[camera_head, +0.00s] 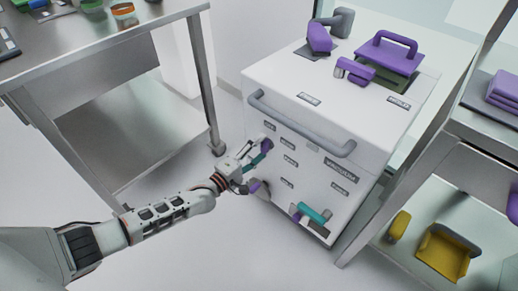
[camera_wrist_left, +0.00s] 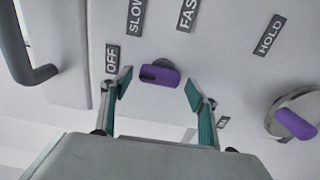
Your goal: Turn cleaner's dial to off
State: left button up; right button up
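The cleaner (camera_head: 300,95) is a white box with a grey front handle and labels. In the left wrist view, its purple dial (camera_wrist_left: 160,77) has a dark mark toward its left end. The OFF label (camera_wrist_left: 112,58) is left of the dial, SLOW (camera_wrist_left: 136,15) is up and left, and FAST (camera_wrist_left: 188,14) is up and right. My left gripper (camera_wrist_left: 158,90) is open, its teal fingers on either side of the dial with visible gaps. In the head view, the left gripper (camera_head: 258,158) is at the cleaner's front, beside the purple dial (camera_head: 267,144). My right gripper is not in view.
Another purple knob (camera_wrist_left: 294,122) on a round base sits near the HOLD label. A teal-and-purple part (camera_head: 313,214) projects low on the front. A metal table (camera_head: 110,50) stands left, and shelving (camera_head: 455,165) stands close on the right. Floor is clear before the cleaner.

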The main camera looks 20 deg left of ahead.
pick_arm(q)
jog(key=v, duration=1.2)
dwell(0.4)
